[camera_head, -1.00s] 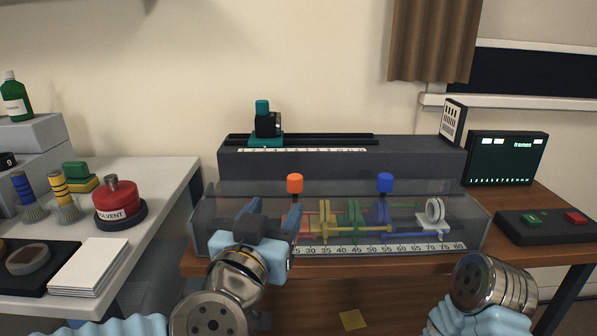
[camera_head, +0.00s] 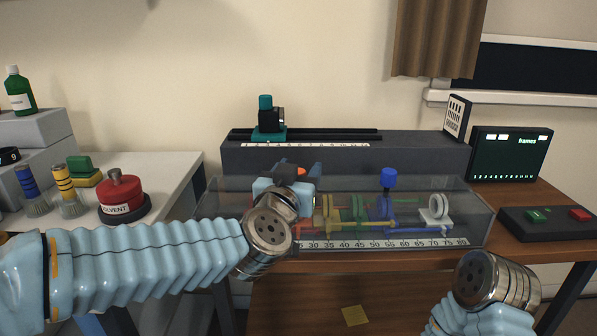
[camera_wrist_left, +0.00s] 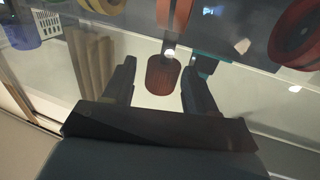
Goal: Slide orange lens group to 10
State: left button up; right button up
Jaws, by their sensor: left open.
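The orange knob (camera_head: 301,172) of the orange lens group stands above the clear-topped case (camera_head: 465,200) and is mostly hidden behind my left gripper. My left gripper (camera_head: 306,170) is at this knob, its fingers open. In the left wrist view the reddish-orange knob (camera_wrist_left: 162,76) sits between the two spread fingers of the left gripper (camera_wrist_left: 160,82), with gaps at both sides. The front scale (camera_head: 385,244) shows marks from about 30 to 80. Its lower end, where 10 would be, is hidden by my left arm. My right gripper is out of view.
A blue knob (camera_head: 388,179) stands on the case to the right, near a white ring mount (camera_head: 437,210). A teal-and-black carriage (camera_head: 267,120) sits on the rear rail. A red solvent can (camera_head: 122,196) is on the left table. A button box (camera_head: 548,222) is at right.

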pick_arm(q)
grip_shut()
jog(key=a+b, duration=0.2)
jog(key=a, duration=0.6)
jog(key=shift+a, duration=0.4)
grip_release()
jog(key=shift+a, duration=0.1)
jog(key=shift+s, duration=0.15)
jog(key=p+v, duration=0.1)
jog(key=v, duration=1.2)
jog(key=shift+s+a, duration=0.1)
jog(key=shift+s, duration=0.15)
